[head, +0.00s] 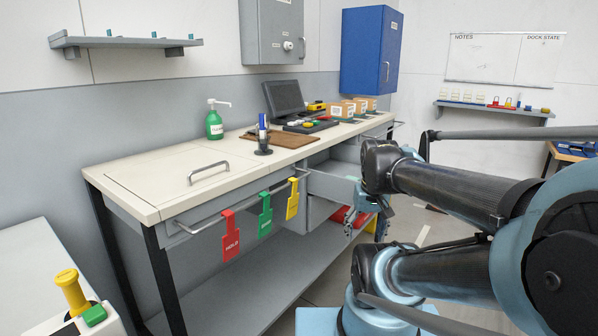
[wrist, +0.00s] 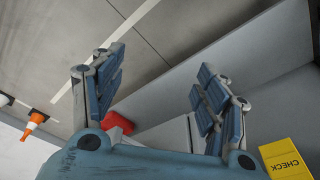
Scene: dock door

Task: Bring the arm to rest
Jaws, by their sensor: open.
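The view does not show whether the gripper touches the drawer.
Red (head: 230,235), green (head: 265,214) and yellow (head: 292,199) tags hang from the counter's (head: 150,165) front rail. A red object (head: 340,216) lies behind my gripper; it also shows in the wrist view (wrist: 117,123). An orange cone (wrist: 36,119) stands on the floor.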

